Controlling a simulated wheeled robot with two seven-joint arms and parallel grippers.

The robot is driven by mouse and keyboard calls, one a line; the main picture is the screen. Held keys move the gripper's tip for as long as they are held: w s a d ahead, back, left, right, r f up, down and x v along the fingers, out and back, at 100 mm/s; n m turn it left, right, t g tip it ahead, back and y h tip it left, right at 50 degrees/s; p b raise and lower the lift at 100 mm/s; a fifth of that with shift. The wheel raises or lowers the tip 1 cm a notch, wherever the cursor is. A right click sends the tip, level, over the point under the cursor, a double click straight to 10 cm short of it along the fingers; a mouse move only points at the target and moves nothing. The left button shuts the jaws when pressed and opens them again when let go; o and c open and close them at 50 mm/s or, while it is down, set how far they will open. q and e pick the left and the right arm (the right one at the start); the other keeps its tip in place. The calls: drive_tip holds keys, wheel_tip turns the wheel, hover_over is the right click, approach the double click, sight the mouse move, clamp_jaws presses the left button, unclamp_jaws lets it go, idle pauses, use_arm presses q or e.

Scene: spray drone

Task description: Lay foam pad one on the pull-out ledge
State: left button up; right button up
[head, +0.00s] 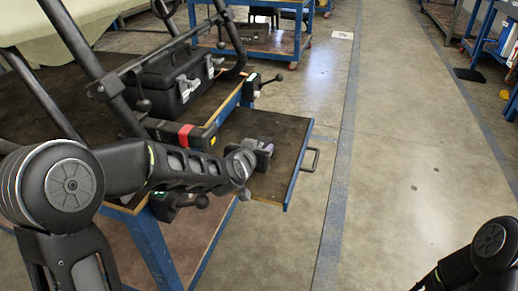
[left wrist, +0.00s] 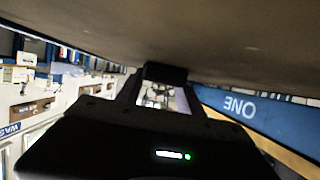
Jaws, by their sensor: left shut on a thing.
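The pull-out ledge (head: 292,132) sticks out from the blue-framed bench, with a dark worn top and a blue edge. My left gripper (head: 262,152) is low over the middle of this ledge and shut on a small dark grey piece, taken to be foam pad one (head: 266,147). In the left wrist view, a dark block (left wrist: 165,72) sits between the fingertips against the brown ledge surface (left wrist: 230,40). I cannot tell whether the pad touches the ledge. The gripper hides part of the pad. My right arm shows at the lower right, its gripper out of view.
A black case (head: 180,80) with latches stands on the bench behind dark tubes. A black bar with a red band (head: 186,134) lies at the bench edge near my left arm. A handle (head: 311,160) projects from the ledge.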

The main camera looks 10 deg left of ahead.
use_arm(q)
drive_tip(key=o, duration=1.3)
drive_tip(key=shift+f, duration=0.15)
drive_tip(key=shift+r, duration=0.25)
drive_tip(key=shift+s+r, duration=0.15)
drive_tip(key=shift+s, duration=0.1)
drive_tip(key=p+v, duration=0.3)
drive_tip(key=v, duration=0.7)
drive_tip(key=shift+s+p, duration=0.2)
drive_tip(key=shift+p, duration=0.2)
drive_tip(key=shift+s+r, duration=0.1)
drive_tip(key=shift+s, duration=0.4)
